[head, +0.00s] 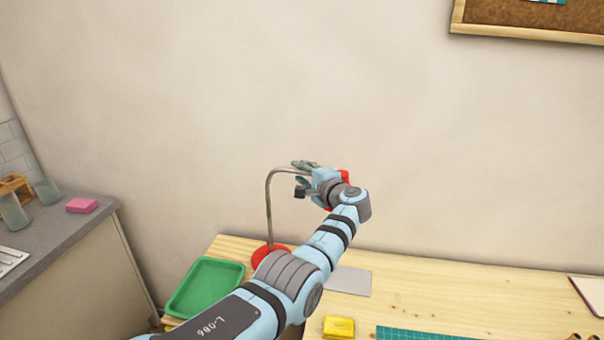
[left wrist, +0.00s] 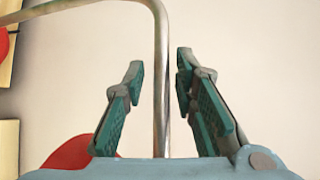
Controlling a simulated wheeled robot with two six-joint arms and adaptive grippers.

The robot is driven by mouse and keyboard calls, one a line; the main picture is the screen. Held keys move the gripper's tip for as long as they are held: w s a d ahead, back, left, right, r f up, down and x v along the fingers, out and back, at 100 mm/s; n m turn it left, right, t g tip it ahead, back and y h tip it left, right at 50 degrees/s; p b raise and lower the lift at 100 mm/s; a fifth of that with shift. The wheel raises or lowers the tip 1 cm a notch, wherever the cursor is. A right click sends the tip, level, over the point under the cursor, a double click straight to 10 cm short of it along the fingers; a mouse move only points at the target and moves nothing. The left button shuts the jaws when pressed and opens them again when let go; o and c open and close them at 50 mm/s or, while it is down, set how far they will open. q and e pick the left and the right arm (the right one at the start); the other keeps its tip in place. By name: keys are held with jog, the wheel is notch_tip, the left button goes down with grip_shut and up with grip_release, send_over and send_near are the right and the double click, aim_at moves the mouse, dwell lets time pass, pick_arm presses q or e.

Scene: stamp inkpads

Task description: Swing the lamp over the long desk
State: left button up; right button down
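The lamp has a red base (head: 265,254) on the left back part of the wooden long desk (head: 435,292). Its thin metal pole (head: 269,215) rises, bends and runs right to a red head (head: 343,176), partly hidden by my left gripper (head: 302,173). In the left wrist view, the lamp's metal arm (left wrist: 161,80) passes between the two spread fingers of my left gripper (left wrist: 159,62), with gaps visible on both sides. A red part, probably the lamp's head (left wrist: 68,156), shows at the lower left. My right gripper is not in view.
A green tray (head: 206,287), a grey sheet (head: 348,281), a yellow inkpad-like box (head: 338,327) and a green mat (head: 420,333) lie on the desk. A grey counter (head: 65,228) with a pink block (head: 81,205) stands left. The wall is close behind.

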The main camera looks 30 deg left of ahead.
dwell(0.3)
pick_arm(q)
jog(key=v, duration=1.2)
jog(key=shift+a, duration=0.1)
